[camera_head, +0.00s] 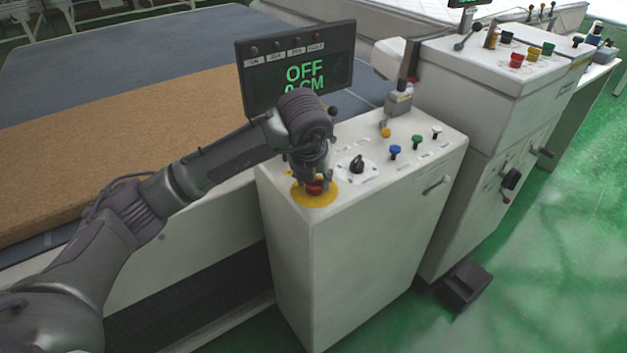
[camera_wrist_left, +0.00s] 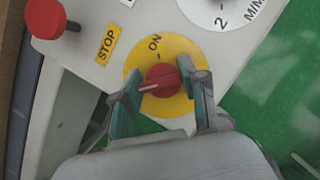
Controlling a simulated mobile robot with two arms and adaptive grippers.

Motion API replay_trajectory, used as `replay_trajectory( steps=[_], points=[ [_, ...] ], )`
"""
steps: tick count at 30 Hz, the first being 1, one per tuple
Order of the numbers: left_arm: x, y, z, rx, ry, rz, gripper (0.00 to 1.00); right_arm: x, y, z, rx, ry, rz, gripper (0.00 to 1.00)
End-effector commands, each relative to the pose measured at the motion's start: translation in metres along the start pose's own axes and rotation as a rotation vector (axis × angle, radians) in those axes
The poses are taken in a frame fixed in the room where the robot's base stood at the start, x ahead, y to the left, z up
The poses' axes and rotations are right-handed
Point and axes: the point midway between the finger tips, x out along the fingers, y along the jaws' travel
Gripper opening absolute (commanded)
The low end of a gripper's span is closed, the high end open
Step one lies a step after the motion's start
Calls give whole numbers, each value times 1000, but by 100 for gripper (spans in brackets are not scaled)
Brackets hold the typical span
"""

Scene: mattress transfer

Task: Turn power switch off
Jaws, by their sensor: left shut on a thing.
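The power switch is a red rotary knob (camera_head: 315,188) on a yellow disc (camera_head: 318,203), at the near corner of the white control box. In the left wrist view the knob (camera_wrist_left: 163,80) carries a white pointer line that points left and slightly down, away from the "ON" mark at the disc's upper edge. My left gripper (camera_head: 312,180) comes down from above and is shut on the knob, with one finger on each side of it in the left wrist view (camera_wrist_left: 160,76). My right gripper is not in view.
The display (camera_head: 297,65) behind the arm reads "OFF" and a partly hidden "CM" line. A black selector (camera_head: 357,164) and several coloured levers stand farther along the box top. A red button (camera_wrist_left: 45,16) is by a "STOP" label (camera_wrist_left: 107,44). Green floor (camera_head: 560,260) is open at right.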

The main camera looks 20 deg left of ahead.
Motion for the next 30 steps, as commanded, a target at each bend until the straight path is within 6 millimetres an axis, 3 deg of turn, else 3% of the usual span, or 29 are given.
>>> replay_trajectory(
  steps=[14,15,18,30],
  points=[
    [0,0,0,-12,0,5,8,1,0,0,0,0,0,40],
    [0,0,0,-12,0,5,49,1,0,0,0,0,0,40],
    [0,0,0,-12,0,4,66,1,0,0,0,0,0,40],
    [-5,0,0,-10,-1,4,69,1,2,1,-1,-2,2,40]
  ],
)
